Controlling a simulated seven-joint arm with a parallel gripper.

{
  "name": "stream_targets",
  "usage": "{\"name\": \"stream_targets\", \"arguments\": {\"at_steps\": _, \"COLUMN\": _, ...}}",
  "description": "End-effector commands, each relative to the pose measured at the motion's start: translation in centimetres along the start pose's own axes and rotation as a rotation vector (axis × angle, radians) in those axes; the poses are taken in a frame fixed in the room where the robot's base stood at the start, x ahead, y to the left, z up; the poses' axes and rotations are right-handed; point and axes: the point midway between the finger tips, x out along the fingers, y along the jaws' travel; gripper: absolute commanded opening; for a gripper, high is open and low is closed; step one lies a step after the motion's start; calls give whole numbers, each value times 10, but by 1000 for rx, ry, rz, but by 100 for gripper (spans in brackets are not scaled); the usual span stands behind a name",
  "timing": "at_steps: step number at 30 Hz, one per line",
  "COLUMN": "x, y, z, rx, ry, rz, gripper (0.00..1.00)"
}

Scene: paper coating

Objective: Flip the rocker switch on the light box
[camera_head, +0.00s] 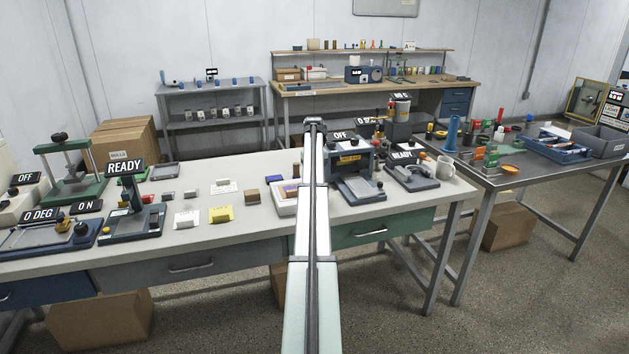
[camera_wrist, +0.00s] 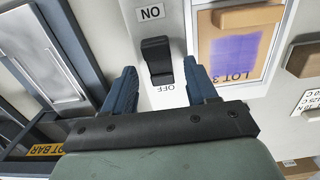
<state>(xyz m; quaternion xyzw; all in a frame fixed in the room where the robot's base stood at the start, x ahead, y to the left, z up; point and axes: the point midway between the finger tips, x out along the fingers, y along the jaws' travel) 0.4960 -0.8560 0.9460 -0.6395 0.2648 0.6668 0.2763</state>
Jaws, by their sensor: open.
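The light box (camera_wrist: 276,72) is a pale housing with a panel carrying a tan card with a purple patch, marked LOT 3. Its black rocker switch (camera_wrist: 157,60) sits on the pale strip left of the panel, between an ON label and an OFF label. In the wrist view my gripper (camera_wrist: 160,64) is open, with one blue finger on either side of the switch. Gaps show on both sides; I cannot tell its height above the switch, nor which way the rocker is tipped. In the head view the light box (camera_head: 284,208) is partly behind my arm, which hides the gripper.
A hot bar machine (camera_head: 350,160) stands close right of the light box; its metal plate (camera_wrist: 45,65) fills the left of the wrist view. The bench front (camera_head: 200,238) is mostly clear.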

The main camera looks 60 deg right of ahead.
Motion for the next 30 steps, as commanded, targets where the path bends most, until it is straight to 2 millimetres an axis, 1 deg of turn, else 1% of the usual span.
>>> {"name": "stream_targets", "arguments": {"at_steps": 1, "x": -9, "y": 0, "z": -1, "rx": 0, "ry": 2, "rz": 0, "gripper": 57}}
{"name": "stream_targets", "arguments": {"at_steps": 5, "x": -32, "y": 0, "z": -2, "rx": 0, "ry": 2, "rz": 1, "gripper": 57}}
{"name": "stream_targets", "arguments": {"at_steps": 12, "x": -80, "y": 0, "z": -1, "rx": 0, "ry": 2, "rz": 1, "gripper": 57}}
{"name": "stream_targets", "arguments": {"at_steps": 18, "x": -109, "y": 0, "z": -1, "rx": 0, "ry": 1, "rz": 0, "gripper": 57}}
{"name": "stream_targets", "arguments": {"at_steps": 24, "x": -123, "y": 0, "z": 0, "rx": 0, "ry": 0, "rz": 0, "gripper": 57}}
{"name": "stream_targets", "arguments": {"at_steps": 30, "x": -126, "y": 0, "z": 0, "rx": 0, "ry": 0, "rz": 0, "gripper": 57}}
